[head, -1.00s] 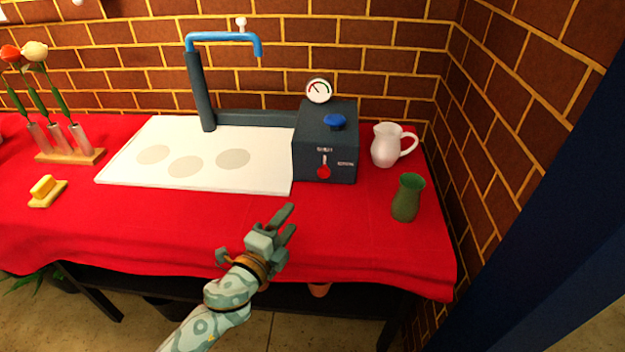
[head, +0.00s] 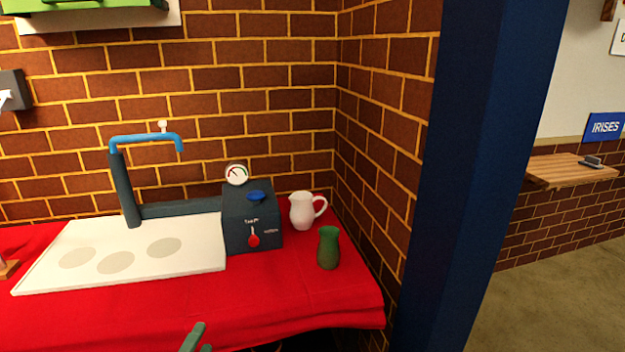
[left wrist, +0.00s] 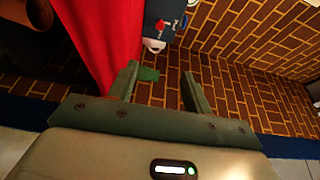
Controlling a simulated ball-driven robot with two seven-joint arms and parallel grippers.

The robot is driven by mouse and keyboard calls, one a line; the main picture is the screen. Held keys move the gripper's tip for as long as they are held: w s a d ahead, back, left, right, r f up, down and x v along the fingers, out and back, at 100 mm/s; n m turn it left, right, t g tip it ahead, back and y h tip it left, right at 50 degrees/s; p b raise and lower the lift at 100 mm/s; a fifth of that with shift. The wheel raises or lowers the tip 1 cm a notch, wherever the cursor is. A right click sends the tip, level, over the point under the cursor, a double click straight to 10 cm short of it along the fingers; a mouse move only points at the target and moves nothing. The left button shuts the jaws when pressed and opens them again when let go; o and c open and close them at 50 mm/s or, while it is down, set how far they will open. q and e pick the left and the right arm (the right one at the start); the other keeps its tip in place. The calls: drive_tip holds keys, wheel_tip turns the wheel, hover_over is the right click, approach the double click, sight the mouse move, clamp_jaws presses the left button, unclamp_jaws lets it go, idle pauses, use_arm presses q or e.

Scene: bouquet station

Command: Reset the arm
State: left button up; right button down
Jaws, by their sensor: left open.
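My left gripper (head: 197,340) shows only by its fingertips at the bottom edge of the head view, in front of the red-covered table (head: 300,318). In the left wrist view its two fingers (left wrist: 160,88) stand apart with nothing between them in their grip. The green vase (left wrist: 149,74) shows beyond the fingers there, apart from them. My right gripper is in neither view.
On the table stand a dark box (head: 238,232) with a gauge and red lever, a white pitcher (head: 302,211), the green vase (head: 328,248) and a white board (head: 130,250) under a blue tap (head: 147,138). A blue pillar (head: 480,170) stands right, beyond the brick wall.

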use_arm(q)
drive_tip(key=s+a+f+n+g+y+p, duration=0.1)
drive_tip(key=s+a+f+n+g, duration=0.15)
drive_tip(key=f, duration=0.55)
drive_tip(key=s+a+f+n+g+y, duration=0.15)
drive_tip(key=f+n, duration=0.25)
drive_tip(key=f, duration=0.4)
drive_tip(key=s+a+f+n+g+p, duration=0.15)
drive_tip(key=s+f+n+g, duration=0.3)
drive_tip(key=s+f, duration=0.8)
drive_tip(key=s+f+n+g+p, duration=0.2)
drive_tip(key=s+f+g, duration=0.15)
drive_tip(key=s, duration=0.65)
drive_tip(key=s+f+n+g+p, duration=0.15)
drive_tip(key=s+f, duration=0.35)
drive_tip(key=s, duration=0.5)
drive_tip(key=s+d+r+n+g+p, duration=0.1)
drive_tip(key=s+g+p, duration=0.3)
drive_tip(key=s, duration=1.5)
drive_tip(key=shift+s+d, duration=0.25)
drive_tip(key=shift+s, duration=0.05)
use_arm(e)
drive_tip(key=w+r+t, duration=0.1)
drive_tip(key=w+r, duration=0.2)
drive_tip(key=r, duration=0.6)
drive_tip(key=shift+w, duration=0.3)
